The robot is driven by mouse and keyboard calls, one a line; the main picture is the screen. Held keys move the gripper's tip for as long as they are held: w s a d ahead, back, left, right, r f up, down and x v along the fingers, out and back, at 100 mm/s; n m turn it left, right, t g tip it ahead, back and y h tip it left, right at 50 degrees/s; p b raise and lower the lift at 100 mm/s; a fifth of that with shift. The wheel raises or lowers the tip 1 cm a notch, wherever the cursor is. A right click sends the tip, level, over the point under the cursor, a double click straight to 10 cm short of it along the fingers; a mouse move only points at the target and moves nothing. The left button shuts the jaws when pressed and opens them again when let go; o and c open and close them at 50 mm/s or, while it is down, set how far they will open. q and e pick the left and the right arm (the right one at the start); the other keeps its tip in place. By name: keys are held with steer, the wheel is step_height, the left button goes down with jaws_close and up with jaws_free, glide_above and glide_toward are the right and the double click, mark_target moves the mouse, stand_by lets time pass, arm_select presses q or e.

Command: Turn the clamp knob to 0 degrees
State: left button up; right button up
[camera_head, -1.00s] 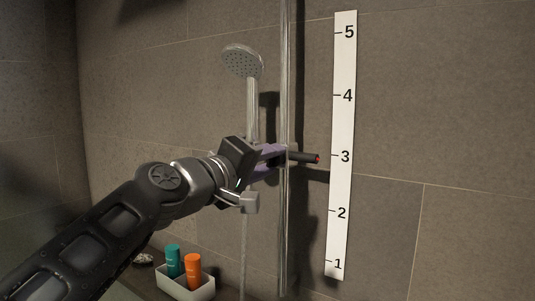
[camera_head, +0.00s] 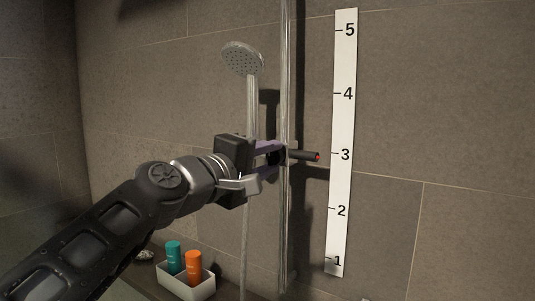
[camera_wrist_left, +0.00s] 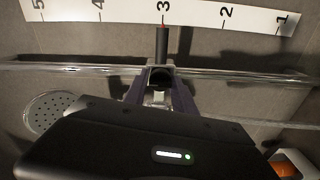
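The clamp knob (camera_wrist_left: 161,78) is a small dark round piece on the slider at the vertical shower rail. In the head view it is mostly hidden by my left gripper (camera_head: 274,157). My left gripper reaches it from the left, one finger above and one below. In the wrist view, the fingertips of my left gripper (camera_wrist_left: 160,74) lie close against both sides of the knob and look shut on it. The slider's black pointer (camera_head: 305,155) has a red tip and points at about 3. The knob's angle cannot be read. My right gripper is not in view.
A white scale (camera_head: 342,125) numbered 1 to 5 is on the tiled wall, right of the metal rail (camera_head: 286,220). A shower head (camera_head: 242,60) hangs at upper left. A white tray (camera_head: 190,290) with a teal bottle (camera_head: 173,257) and an orange bottle (camera_head: 194,267) stands below.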

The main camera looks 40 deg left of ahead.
arm_select(q)
steer(key=o, duration=0.3)
steer(key=shift+d+r, duration=0.15)
steer(key=shift+d, duration=0.05)
steer(key=shift+o, duration=0.6)
steer(key=shift+a, duration=0.1)
steer(key=shift+s, duration=0.55)
steer(key=s+b, duration=0.2)
steer(key=s, duration=0.4)
steer(key=shift+s, duration=0.4)
